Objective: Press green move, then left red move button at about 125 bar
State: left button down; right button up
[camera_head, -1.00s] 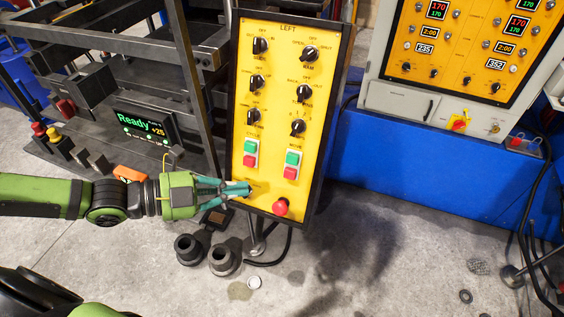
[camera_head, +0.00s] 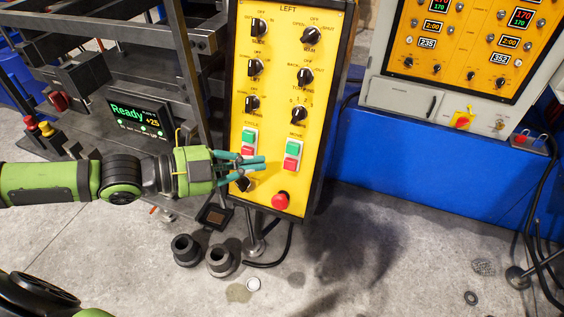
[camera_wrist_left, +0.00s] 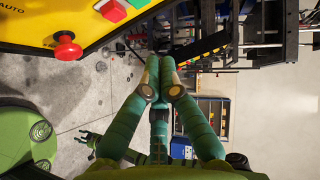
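The yellow control panel marked LEFT (camera_head: 275,95) stands upright in the head view. Its MOVE pair has a green button (camera_head: 296,146) above a red button (camera_head: 291,162). The CYCLE pair to the left has a green button (camera_head: 250,136) and a partly covered red button (camera_head: 246,151). My left gripper (camera_head: 264,163) has its fingertips together and empty, in front of the panel between the pairs, left of the red MOVE button. Contact cannot be told. In the left wrist view the fingertips (camera_wrist_left: 160,80) point past the panel. A small claw-like part there may be my right gripper (camera_wrist_left: 92,137).
A red mushroom knob (camera_head: 280,201) sits low on the panel; several black rotary switches are above. A dark display (camera_head: 138,117) reads "Ready" and +25. A second control cabinet (camera_head: 440,100) stands at right. Black cylinders (camera_head: 221,262) stand on the floor. No bar reading is legible.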

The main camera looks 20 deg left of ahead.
aim_at(293, 148)
pick_arm(q)
jog(key=w+d+f+b, duration=0.2)
jog(key=w+d+b, duration=0.1)
jog(key=w, duration=0.4)
jog(key=shift+d+f, duration=0.3)
pick_arm(e)
jog(key=shift+d+f, duration=0.1)
jog(key=shift+f, duration=1.8)
pick_arm(q)
jog(key=shift+s, duration=0.1)
